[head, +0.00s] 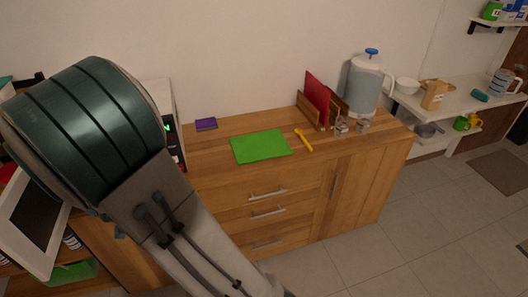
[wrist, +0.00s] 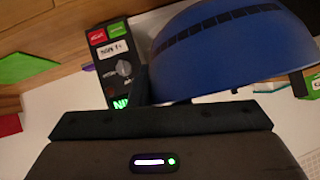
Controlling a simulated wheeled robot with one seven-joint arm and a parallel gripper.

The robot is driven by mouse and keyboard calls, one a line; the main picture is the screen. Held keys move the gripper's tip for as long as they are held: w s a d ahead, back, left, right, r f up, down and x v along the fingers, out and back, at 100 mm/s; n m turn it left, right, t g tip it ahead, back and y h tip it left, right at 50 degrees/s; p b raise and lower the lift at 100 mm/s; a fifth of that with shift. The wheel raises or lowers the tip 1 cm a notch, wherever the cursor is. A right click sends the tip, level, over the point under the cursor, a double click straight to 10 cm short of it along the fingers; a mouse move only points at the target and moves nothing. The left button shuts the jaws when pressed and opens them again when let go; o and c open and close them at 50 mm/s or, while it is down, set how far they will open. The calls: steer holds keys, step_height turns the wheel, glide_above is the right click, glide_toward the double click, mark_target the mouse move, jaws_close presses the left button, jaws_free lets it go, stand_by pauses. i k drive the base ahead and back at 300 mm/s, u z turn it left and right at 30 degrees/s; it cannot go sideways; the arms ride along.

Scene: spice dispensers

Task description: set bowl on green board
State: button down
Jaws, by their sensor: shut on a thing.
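The blue bowl (wrist: 225,50) fills the upper right of the wrist view, tilted, with a dark dashed band across it. My gripper (wrist: 218,92) is shut on the bowl; the exact contact is partly hidden. The green board (head: 260,146) lies flat and bare on the wooden cabinet top in the head view. A green patch at the left of the wrist view (wrist: 22,66) may be the same board. In the head view my arm covers the left side, and neither my gripper nor the bowl shows there.
A microwave panel (wrist: 118,60) with a knob and buttons is close beside the bowl. On the cabinet (head: 215,143) are a purple box (head: 206,124), a yellow utensil (head: 303,140), a red board (head: 317,98) in a rack, small jars and a pitcher (head: 364,86).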

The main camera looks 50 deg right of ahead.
mark_target(260, 144)
steer(key=k, duration=0.15)
steer(key=u, duration=1.95)
steer(key=k, duration=1.25)
steer(key=z, duration=1.85)
steer(key=i, duration=0.5)
steer(key=z, duration=0.05)
